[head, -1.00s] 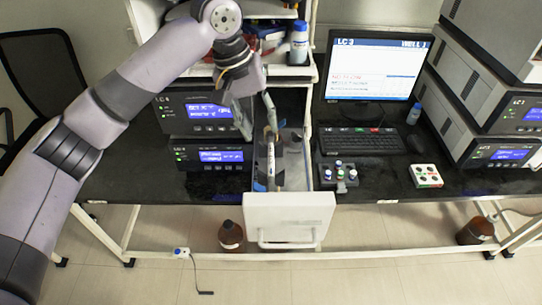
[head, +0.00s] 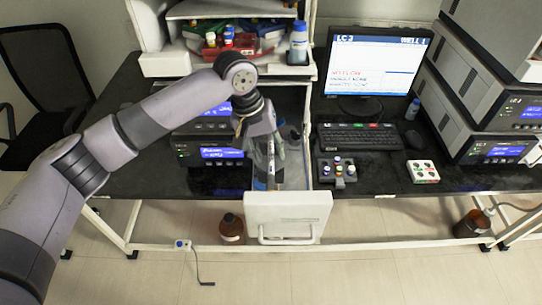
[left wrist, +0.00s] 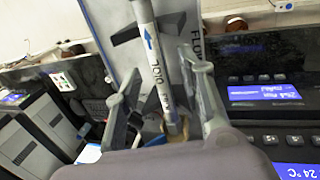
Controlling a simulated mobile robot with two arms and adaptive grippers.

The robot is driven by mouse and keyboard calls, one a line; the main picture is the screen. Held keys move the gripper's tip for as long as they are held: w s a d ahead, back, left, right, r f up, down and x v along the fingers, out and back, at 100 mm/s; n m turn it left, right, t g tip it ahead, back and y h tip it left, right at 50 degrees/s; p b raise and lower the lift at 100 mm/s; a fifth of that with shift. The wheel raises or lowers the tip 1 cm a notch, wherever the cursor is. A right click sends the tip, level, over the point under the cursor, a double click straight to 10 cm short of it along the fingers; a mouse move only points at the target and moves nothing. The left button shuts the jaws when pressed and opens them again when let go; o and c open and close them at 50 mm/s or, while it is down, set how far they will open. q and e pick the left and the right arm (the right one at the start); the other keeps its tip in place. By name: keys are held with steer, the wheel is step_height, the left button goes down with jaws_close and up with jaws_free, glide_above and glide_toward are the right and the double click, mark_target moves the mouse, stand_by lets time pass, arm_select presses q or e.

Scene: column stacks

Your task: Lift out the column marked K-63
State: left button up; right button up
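My left gripper (head: 268,153) is down in the drawer at the column. In the left wrist view its two fingers (left wrist: 160,64) are apart, one on each side of the column, with visible gaps. The column's lower part is partly hidden by my gripper. My right gripper is not in view.
Stacked instruments with blue displays (head: 222,153) stand left of the drawer. A keyboard (head: 358,137), a vial block (head: 337,171) and a monitor (head: 376,65) are on the right. A shelf (head: 225,62) with bottles hangs behind my arm. A brown bottle (head: 231,228) stands on the floor.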

arm_select(q)
steer(key=shift+c, duration=0.6)
jaws_close()
